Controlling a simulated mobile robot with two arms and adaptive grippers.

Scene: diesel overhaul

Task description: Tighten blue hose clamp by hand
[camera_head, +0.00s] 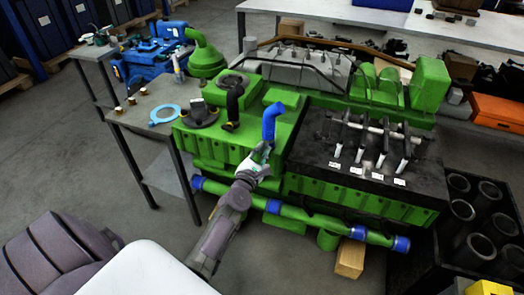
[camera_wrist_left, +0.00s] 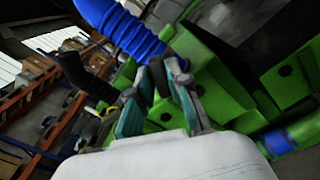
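The blue hose (camera_head: 270,122) stands bent on the near side of the green engine (camera_head: 243,140); it also shows ribbed at the top of the left wrist view (camera_wrist_left: 125,32). I cannot clearly make out the clamp at its lower end. My left gripper (camera_head: 262,153) is at the lower end of this hose. In the left wrist view its two fingers (camera_wrist_left: 165,72) point at the hose's lower end, tips near each other with dark parts between them. I cannot tell whether they grip anything. My right gripper is out of view.
A black hose (camera_head: 234,102) stands left of the blue one. A green pipe with blue couplings (camera_head: 310,218) runs along the engine's near side, below my arm. A grey side table (camera_head: 140,105) stands left. A black crate of cylinder liners (camera_head: 440,268) is at the right.

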